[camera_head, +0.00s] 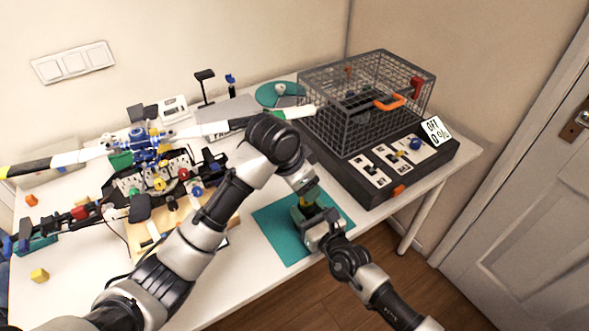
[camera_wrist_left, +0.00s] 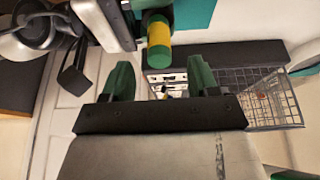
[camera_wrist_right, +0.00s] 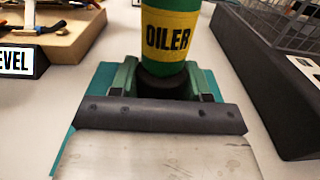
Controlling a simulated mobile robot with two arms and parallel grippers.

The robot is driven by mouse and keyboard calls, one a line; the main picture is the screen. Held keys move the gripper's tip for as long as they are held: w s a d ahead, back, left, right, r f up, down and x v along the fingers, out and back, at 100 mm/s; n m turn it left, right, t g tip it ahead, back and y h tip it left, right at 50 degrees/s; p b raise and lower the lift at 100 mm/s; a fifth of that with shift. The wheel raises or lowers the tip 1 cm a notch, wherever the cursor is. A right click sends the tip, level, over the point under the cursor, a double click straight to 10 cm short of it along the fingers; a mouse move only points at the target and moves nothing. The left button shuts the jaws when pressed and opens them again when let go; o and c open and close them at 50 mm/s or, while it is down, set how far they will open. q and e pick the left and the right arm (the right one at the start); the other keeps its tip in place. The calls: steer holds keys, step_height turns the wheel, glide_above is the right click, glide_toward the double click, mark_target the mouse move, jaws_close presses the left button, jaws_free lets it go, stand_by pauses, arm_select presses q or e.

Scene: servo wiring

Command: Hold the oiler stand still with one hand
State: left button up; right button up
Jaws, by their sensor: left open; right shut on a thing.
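The green oiler with a yellow OILER label (camera_wrist_right: 168,38) stands upright in the dark, round oiler stand (camera_wrist_right: 160,82). My right gripper (camera_wrist_right: 165,76) is shut on the stand, one green finger at each side. In the head view the oiler (camera_head: 311,194) stands on the teal mat, partly hidden by my arms, and the stand is mostly covered. My left gripper (camera_wrist_left: 160,78) is open and empty, close to the oiler, whose rounded end (camera_wrist_left: 158,55) shows just beyond its fingers in the left wrist view.
The teal mat (camera_head: 275,238) lies at the table's front edge. A wire cage on a black box (camera_head: 365,110) stands behind on the right, with a switch panel. A model helicopter (camera_head: 150,150) and small parts fill the left. A wall stands behind.

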arm_select(q)
steer(key=shift+x, duration=2)
steer(key=shift+c, duration=0.2)
steer(key=c, duration=1)
